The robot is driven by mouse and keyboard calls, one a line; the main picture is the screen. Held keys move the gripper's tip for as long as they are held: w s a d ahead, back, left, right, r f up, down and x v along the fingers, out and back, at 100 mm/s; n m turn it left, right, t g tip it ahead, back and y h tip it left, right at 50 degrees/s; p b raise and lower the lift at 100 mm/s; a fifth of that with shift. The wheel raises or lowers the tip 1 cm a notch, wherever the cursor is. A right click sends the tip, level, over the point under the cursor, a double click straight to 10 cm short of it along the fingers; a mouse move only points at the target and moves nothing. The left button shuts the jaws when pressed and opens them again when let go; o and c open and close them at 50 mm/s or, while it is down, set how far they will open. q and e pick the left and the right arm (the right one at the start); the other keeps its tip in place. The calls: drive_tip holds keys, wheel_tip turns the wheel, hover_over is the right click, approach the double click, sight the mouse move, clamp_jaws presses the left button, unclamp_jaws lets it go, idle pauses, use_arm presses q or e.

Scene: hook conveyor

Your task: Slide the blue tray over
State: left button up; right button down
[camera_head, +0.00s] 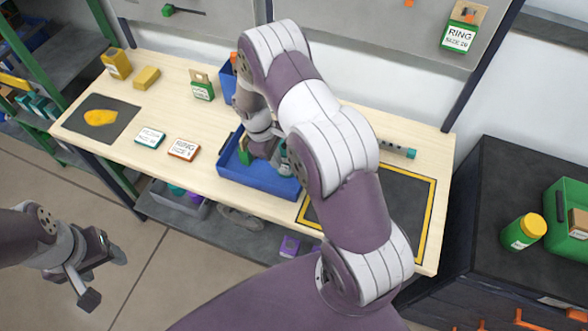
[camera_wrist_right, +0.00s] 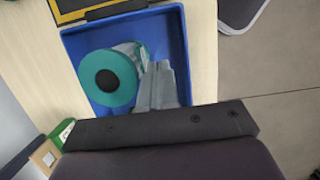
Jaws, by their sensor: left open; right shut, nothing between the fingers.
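The blue tray (camera_head: 245,182) lies on the wooden table near its front edge, left of the yellow-bordered dark mat (camera_head: 408,200). It also shows in the wrist view (camera_wrist_right: 174,38). Whether the fingers touch the tray wall or floor I cannot tell. In the head view my right arm hides part of the tray and mat. My left gripper (camera_head: 104,278) is open and empty, off the table at lower left.
Two labelled boxes (camera_head: 184,149) (camera_head: 150,137) lie left of the tray. A dark mat with a yellow item (camera_head: 101,117) is further left. A blue bin (camera_head: 228,80) stands behind. A teal-ended cylinder (camera_head: 398,149) lies behind the bordered mat.

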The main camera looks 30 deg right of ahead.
drive_tip(key=x, duration=0.1)
drive_tip(key=p+x, duration=0.1)
drive_tip(key=x, duration=0.1)
drive_tip(key=p+x, duration=0.1)
drive_tip(key=x, duration=0.1)
drive_tip(key=shift+d, duration=0.4)
drive_tip(key=shift+s+d+r+p, duration=0.1)
drive_tip(key=shift+s+d+p, duration=0.5)
drive_tip(key=shift+s+p, duration=0.3)
drive_tip(key=shift+s+d, duration=0.3)
drive_tip(key=shift+s, duration=0.3)
drive_tip(key=shift+d+f, duration=0.1)
drive_tip(key=shift+f, duration=0.15)
drive_tip(key=shift+w, duration=0.1)
